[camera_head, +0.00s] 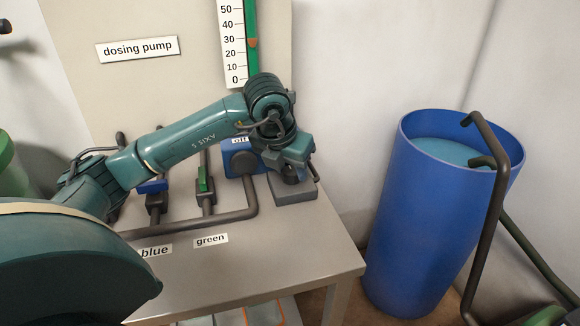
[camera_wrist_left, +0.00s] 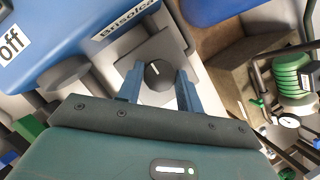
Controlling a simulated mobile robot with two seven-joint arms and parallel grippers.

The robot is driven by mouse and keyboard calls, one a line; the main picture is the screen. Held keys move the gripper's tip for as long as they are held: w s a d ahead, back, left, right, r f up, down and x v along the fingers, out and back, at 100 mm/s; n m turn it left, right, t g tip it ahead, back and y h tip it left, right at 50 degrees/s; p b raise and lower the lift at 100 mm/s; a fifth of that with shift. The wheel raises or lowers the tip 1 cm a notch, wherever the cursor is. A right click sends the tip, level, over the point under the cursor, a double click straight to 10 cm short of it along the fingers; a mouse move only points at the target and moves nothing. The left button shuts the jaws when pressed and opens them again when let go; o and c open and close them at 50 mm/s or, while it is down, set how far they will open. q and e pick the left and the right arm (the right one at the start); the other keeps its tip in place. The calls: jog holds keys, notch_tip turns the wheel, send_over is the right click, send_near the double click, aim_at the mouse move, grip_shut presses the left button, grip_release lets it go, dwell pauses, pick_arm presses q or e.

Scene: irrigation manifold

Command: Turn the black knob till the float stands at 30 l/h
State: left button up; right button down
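The black knob (camera_wrist_left: 158,74), with a white pointer line, sits on a grey block (camera_head: 294,190) at the table's right end. My left gripper (camera_wrist_left: 160,70) is over it with one finger on each side. Gaps show between the fingers and the knob, so the gripper looks open around it. In the head view the left gripper (camera_head: 291,165) points down at the block and largely hides the knob. The scale (camera_head: 233,45) runs from 0 to 50. The orange float (camera_head: 253,43) stands close to the 30 mark, seemingly slightly below. My right gripper is not in view.
A blue pump box (camera_head: 236,160) with an "Off" label stands left of the block. Dark pipes (camera_head: 235,213) and a green-handled valve (camera_head: 205,180) lie further left. A blue barrel (camera_head: 400,230) stands right of the table. The table front (camera_head: 285,250) is clear.

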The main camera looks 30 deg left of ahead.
pick_arm(q)
jog(key=o, duration=0.4)
jog(key=shift+o, duration=0.2)
jog(key=v, duration=1.3)
